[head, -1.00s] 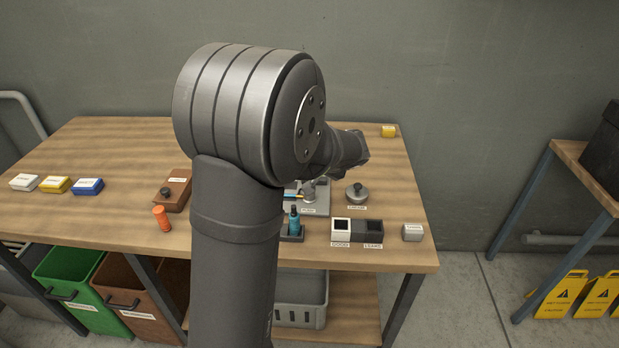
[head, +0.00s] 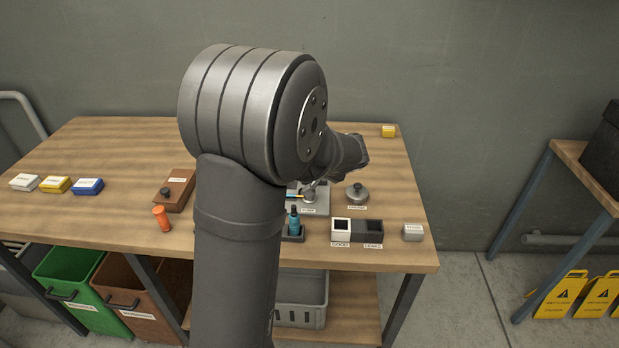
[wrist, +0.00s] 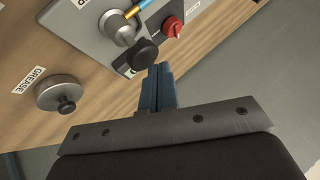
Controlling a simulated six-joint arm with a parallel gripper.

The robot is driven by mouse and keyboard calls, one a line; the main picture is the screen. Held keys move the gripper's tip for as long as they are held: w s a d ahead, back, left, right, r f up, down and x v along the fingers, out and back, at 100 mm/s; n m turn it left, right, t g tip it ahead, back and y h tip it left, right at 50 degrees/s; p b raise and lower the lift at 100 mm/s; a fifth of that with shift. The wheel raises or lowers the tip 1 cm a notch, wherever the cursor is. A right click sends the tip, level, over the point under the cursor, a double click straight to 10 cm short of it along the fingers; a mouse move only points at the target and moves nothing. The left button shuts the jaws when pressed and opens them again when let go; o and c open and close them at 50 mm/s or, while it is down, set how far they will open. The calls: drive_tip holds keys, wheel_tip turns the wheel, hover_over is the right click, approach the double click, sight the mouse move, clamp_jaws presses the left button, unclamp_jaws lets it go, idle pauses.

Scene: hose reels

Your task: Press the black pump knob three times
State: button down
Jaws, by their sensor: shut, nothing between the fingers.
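The black pump knob (wrist: 142,54) shows in the wrist view, beside the metal pump cylinder (wrist: 117,27) on a grey base plate. My gripper (wrist: 160,68) is shut and empty. Its blue-grey fingertips are close to the knob, just right of and below it in the picture; I cannot tell whether they touch it. In the head view the pump (head: 309,196) stands on the bench behind its label, and the knob is too small and covered there to make out.
A red knob (wrist: 172,26) and a blue-and-yellow hose (wrist: 138,9) are close by. A grease pot (wrist: 60,95) stands to one side. A blue bottle (head: 294,221) and black-and-white bins (head: 372,231) stand in front.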

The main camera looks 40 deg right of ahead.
drive_tip(key=shift+f, duration=1.3)
idle(1.0)
drive_tip(key=shift+r, duration=1.7)
drive_tip(key=shift+r, duration=0.1)
drive_tip(key=shift+r, duration=2.45)
wheel_tip(320, 180, up, 4)
drive_tip(key=shift+f, duration=0.1)
